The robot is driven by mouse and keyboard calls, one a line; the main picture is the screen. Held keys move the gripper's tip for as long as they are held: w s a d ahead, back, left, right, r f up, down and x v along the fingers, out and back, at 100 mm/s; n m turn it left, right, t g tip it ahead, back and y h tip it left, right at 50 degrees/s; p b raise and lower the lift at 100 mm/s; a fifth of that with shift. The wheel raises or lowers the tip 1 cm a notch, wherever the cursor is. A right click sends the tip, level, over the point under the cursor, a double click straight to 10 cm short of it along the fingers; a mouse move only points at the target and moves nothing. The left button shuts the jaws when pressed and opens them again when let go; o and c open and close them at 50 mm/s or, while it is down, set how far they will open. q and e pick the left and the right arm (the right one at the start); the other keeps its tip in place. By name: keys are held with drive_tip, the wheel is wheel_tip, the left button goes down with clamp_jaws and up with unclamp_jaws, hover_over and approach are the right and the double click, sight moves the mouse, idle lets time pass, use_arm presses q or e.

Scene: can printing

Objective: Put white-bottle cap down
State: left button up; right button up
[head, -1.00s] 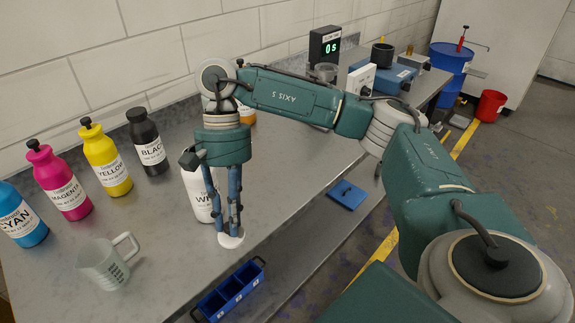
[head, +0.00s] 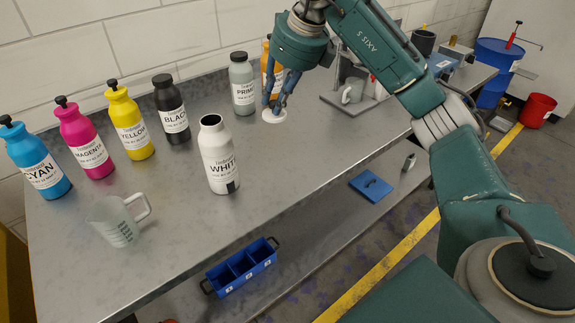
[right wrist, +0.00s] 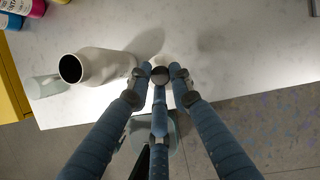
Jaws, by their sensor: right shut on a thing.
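The white bottle (head: 220,160) stands upright on the grey bench in the head view, its mouth open and uncapped. In the right wrist view the bottle (right wrist: 100,66) is at the upper left, its dark opening showing. My right gripper (head: 277,101) is over the bench, to the right of the bottle and in front of the orange bottle. It is shut on the cap (right wrist: 160,75), a small dark round thing between the fingertips in the right wrist view. The fingers hide the cap in the head view. My left gripper is not in view.
Cyan (head: 38,160), magenta (head: 84,142), yellow (head: 129,122), black (head: 171,110) and primer (head: 242,85) bottles stand along the back. An orange bottle (head: 266,62) is behind my gripper. A clear jug (head: 117,222) is at front left. Bench between white bottle and gripper is clear.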

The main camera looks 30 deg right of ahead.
drive_tip(key=w+d+r+m+h, duration=0.1)
drive_tip(key=d+r+m+h, duration=0.1)
drive_tip(key=d+m, duration=0.25)
drive_tip(key=shift+m, duration=0.55)
drive_tip(key=f, duration=1)
drive_tip(key=f+p, duration=0.1)
drive_tip(key=f, duration=0.5)
drive_tip(key=shift+a, duration=0.4)
wheel_tip(320, 180, down, 4)
drive_tip(key=shift+r+p, duration=0.2)
drive_tip(key=shift+p, duration=0.1)
drive_tip(key=o, duration=0.3)
drive_tip(key=shift+f, duration=0.15)
drive_tip(key=o, duration=0.5)
drive_tip(key=shift+c, duration=0.2)
